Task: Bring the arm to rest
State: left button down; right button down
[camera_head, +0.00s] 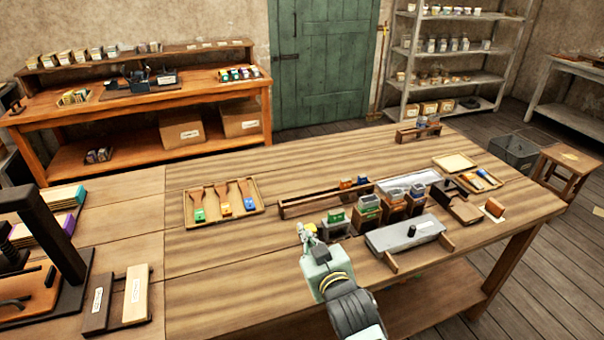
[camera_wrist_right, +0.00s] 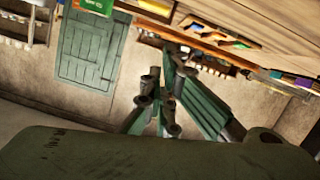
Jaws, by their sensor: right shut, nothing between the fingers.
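My right gripper (camera_head: 307,232) is over the front middle of the wooden table (camera_head: 225,272) in the head view, its arm coming in from the bottom edge. Its fingers are shut and hold nothing. In the right wrist view the finger links (camera_wrist_right: 160,105) come together in front of the green door and wall. My left gripper is not in view.
A grey lidded box (camera_head: 405,233) lies right of my right gripper. A tray with several brushes (camera_head: 224,203) lies further back left. A dark press (camera_head: 45,235) stands at the left edge, near two labelled blocks (camera_head: 118,298).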

jog(key=s+d+f+m+g+h, duration=0.1)
jog(key=s+d+f+g, duration=0.2)
jog(key=s+d+f, duration=0.3)
jog(key=s+d+f+m+g+h, duration=0.15)
jog(key=s+d+f, duration=0.25)
jog(key=s, duration=0.4)
jog(key=s+d+f+m+g+h, duration=0.1)
jog(key=s+d+g, duration=0.2)
jog(key=s, duration=0.7)
jog(key=s+d+f+g, duration=0.2)
jog(key=s+d+g, duration=0.2)
jog(key=s, duration=0.7)
notch_tip(320, 180, down, 25)
jog(key=g, duration=0.1)
jog(key=s+d+f+g, duration=0.1)
jog(key=s+d+f, duration=0.1)
jog(key=s+f, duration=1.6)
jog(key=shift+d+b, duration=0.35)
jog(key=shift+b, duration=0.1)
jog(key=shift+s+h, duration=0.1)
jog(key=shift+h, duration=0.15)
